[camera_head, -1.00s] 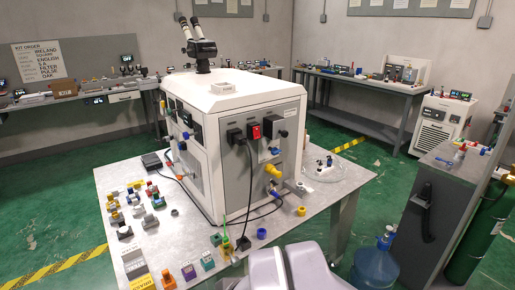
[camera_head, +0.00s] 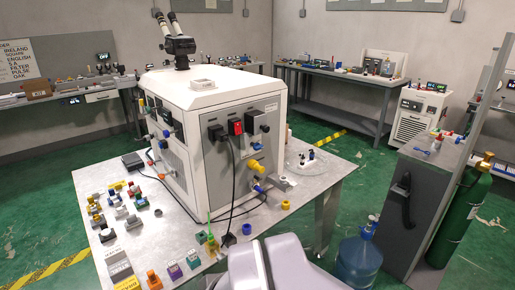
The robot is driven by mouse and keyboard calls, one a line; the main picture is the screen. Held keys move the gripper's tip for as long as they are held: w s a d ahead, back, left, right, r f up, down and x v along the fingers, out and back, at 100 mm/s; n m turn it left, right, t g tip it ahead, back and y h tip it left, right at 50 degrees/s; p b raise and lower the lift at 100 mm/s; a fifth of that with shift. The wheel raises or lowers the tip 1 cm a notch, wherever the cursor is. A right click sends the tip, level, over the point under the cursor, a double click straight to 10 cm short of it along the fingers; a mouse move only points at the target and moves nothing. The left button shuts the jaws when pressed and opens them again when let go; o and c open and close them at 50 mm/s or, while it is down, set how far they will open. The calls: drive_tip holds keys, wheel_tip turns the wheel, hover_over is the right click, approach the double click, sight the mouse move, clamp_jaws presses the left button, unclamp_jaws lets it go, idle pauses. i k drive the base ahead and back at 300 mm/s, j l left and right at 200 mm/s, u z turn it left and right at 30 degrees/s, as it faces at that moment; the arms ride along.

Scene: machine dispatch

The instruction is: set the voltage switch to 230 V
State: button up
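A white machine (camera_head: 213,130) stands on a metal table. Its grey side panel (camera_head: 266,112) faces me and bears a black plug with a cable (camera_head: 217,133), a red switch (camera_head: 236,127), a black box-shaped part (camera_head: 258,122) and a yellow knob (camera_head: 255,165). Small dark marks sit below the black part, too small to read. I cannot tell which part is the voltage switch or how it is set. A pale rounded part of my own arm shows at the bottom centre. My gripper is not in view.
The table (camera_head: 313,191) carries several small coloured adapters at its left and front. A clear dish (camera_head: 308,161) sits at its right. A blue water bottle (camera_head: 358,262), a grey cabinet (camera_head: 416,196) and a green gas cylinder (camera_head: 467,212) stand at right. Green floor is open behind.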

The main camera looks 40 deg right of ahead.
sight(256, 146)
drive_tip(key=i+l+z, duration=0.1)
drive_tip(key=z, duration=0.3)
drive_tip(key=i+z, duration=0.2)
drive_tip(key=z, duration=0.15)
drive_tip(key=i+z, duration=0.15)
drive_tip(key=z, duration=0.25)
